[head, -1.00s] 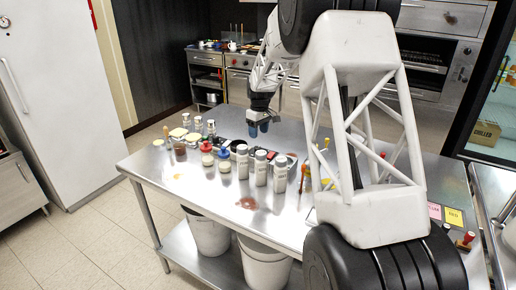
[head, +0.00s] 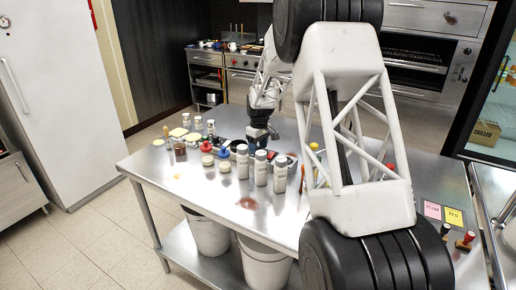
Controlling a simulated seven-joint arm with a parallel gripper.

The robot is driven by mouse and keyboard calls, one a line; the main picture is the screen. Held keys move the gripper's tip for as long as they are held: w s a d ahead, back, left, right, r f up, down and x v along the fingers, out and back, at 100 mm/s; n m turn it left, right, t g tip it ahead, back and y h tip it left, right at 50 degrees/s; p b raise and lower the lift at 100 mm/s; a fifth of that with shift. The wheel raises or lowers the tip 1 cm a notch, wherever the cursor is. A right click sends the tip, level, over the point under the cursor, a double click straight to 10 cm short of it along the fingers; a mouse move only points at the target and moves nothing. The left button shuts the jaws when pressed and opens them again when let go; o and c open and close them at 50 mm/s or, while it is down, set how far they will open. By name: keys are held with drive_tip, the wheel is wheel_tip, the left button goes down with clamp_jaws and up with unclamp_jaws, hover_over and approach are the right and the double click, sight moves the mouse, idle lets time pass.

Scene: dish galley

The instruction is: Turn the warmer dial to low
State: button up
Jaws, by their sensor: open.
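My gripper (head: 262,139) has blue fingertips and is open. It is low over the far middle of the steel table (head: 180,215), just behind the white bottles. I cannot make out the warmer dial. A dark, low item with a bit of red lies near the fingertips, mostly hidden by the bottles and gripper. I cannot tell whether the fingertips touch it.
White labelled bottles (head: 261,168) stand in a row in front of my gripper. Jars with red and blue tops (head: 224,156) are left of them. Pink and yellow cards (head: 443,213) lie at the right. The table's front left is mostly clear, with a brown spill (head: 247,203).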

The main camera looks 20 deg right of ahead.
drive_tip(key=shift+f, duration=0.35)
drive_tip(key=c, duration=0.9)
